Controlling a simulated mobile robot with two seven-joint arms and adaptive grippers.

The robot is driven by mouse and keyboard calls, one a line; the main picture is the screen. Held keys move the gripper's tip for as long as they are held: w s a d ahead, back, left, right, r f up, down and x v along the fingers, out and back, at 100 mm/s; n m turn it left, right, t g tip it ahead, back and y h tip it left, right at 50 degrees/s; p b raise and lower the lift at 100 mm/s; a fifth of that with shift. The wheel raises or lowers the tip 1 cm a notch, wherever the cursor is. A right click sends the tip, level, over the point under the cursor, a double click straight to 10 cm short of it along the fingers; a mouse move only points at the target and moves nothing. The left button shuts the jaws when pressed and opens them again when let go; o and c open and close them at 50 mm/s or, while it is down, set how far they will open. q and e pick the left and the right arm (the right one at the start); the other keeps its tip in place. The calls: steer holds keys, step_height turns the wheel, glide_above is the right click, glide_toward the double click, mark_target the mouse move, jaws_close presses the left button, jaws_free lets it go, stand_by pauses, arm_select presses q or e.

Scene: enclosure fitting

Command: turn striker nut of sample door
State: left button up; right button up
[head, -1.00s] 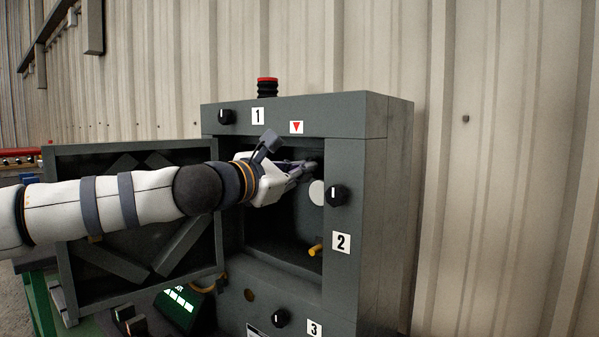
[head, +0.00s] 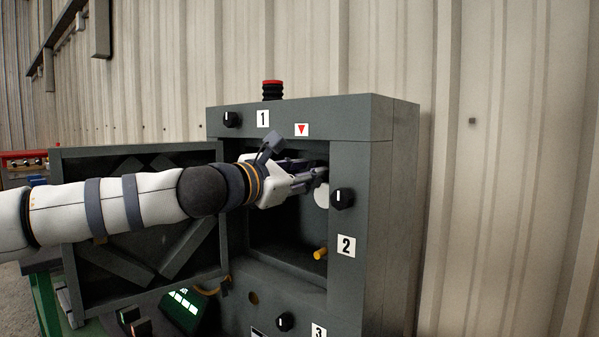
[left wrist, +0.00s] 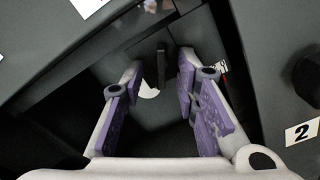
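The grey sample door (head: 140,215), with diagonal braces on its inner face, stands open to the left of the grey enclosure (head: 388,215). My left gripper (head: 318,178) reaches into the enclosure's opening, close to the right inner wall. In the left wrist view the gripper (left wrist: 160,66) is open, with its purple-padded fingers apart. A dark upright piece (left wrist: 161,64) shows between the fingertips; I cannot tell whether it is the striker nut or whether a finger touches it. A white disc (head: 322,196) sits just below the fingertips. My right gripper is out of view.
Black knobs sit on the frame at the top left (head: 232,119), right (head: 342,198) and bottom (head: 285,322). A yellow peg (head: 320,253) sticks out at the opening's lower right. A red-topped beacon (head: 272,89) stands on top. The opening's lower part is free.

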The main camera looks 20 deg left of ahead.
arm_select(q)
steer(key=v, duration=1.1)
steer(key=shift+s, duration=0.35)
steer(key=shift+a, duration=0.1)
